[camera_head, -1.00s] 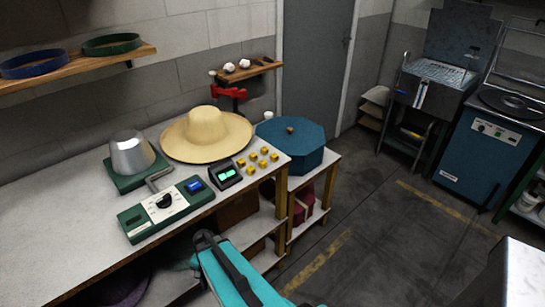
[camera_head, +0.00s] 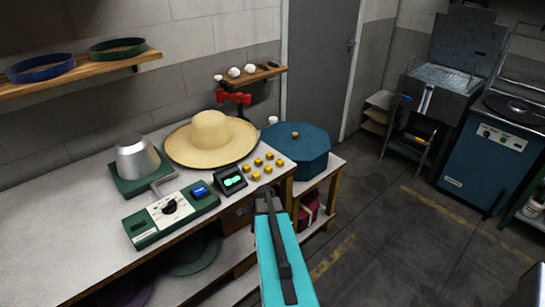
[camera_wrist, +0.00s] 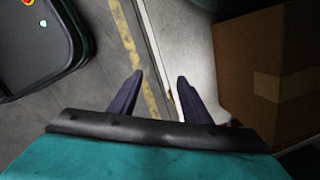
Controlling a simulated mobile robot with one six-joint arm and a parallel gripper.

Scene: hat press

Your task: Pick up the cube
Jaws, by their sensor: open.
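Several small yellow cubes (camera_head: 255,176) sit in a cluster on the white worktable (camera_head: 60,220), near its right end. They are too small to tell which one is the task's cube. My gripper (camera_head: 266,194) is in front of the table's edge, just below the cubes in the picture. In the wrist view my gripper (camera_wrist: 160,79) shows two dark fingers spread apart with nothing between them. No cube shows in the wrist view.
A straw hat (camera_head: 210,139), a small screen (camera_head: 230,180) and a green control box (camera_head: 170,212) stand near the cubes. A blue octagonal box (camera_head: 297,147) stands to the right. A cardboard box (camera_wrist: 272,65) is close right in the wrist view. Floor at right is open.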

